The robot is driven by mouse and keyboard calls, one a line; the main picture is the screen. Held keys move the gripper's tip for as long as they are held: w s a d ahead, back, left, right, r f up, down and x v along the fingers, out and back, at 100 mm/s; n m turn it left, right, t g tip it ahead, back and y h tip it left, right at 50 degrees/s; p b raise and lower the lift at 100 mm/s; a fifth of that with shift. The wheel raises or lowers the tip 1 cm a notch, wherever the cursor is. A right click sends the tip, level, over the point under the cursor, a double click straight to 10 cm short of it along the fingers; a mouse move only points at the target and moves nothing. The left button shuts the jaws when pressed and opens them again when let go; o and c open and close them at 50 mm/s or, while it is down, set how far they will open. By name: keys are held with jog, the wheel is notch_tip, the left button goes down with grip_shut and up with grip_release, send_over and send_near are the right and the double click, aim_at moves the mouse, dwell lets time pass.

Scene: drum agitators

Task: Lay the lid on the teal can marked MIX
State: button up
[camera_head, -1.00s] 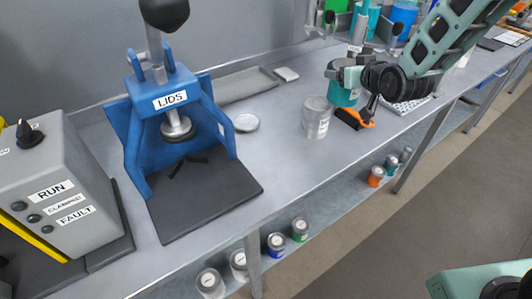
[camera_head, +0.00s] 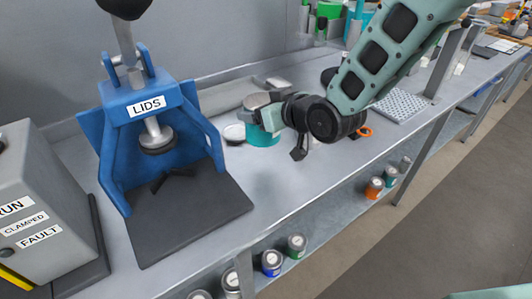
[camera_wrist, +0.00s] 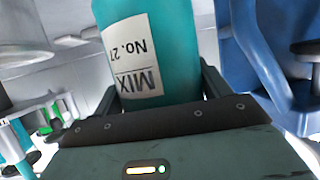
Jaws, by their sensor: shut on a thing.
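The teal can marked MIX (camera_head: 263,137) is held in my gripper (camera_head: 262,113), left of the arm's wrist in the head view. In the wrist view the same can (camera_wrist: 180,50) fills the space between the fingers (camera_wrist: 160,92), its white MIX label turned partly to the left. Its top is out of the wrist view and hard to see in the head view. I cannot tell whether the can touches the bench.
The blue press marked LIDS (camera_head: 135,100) stands left of the can and shows at the right in the wrist view (camera_wrist: 262,50). A grey tray (camera_head: 225,96) lies behind. The grey control box (camera_head: 30,215) is far left. The front bench (camera_head: 290,185) is clear.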

aim_at(263, 139)
jog(key=shift+f+p, duration=0.65)
jog(key=shift+f, duration=3.7)
jog(key=shift+f, duration=0.15)
jog(key=o, duration=1.3)
jog(key=shift+c, duration=0.2)
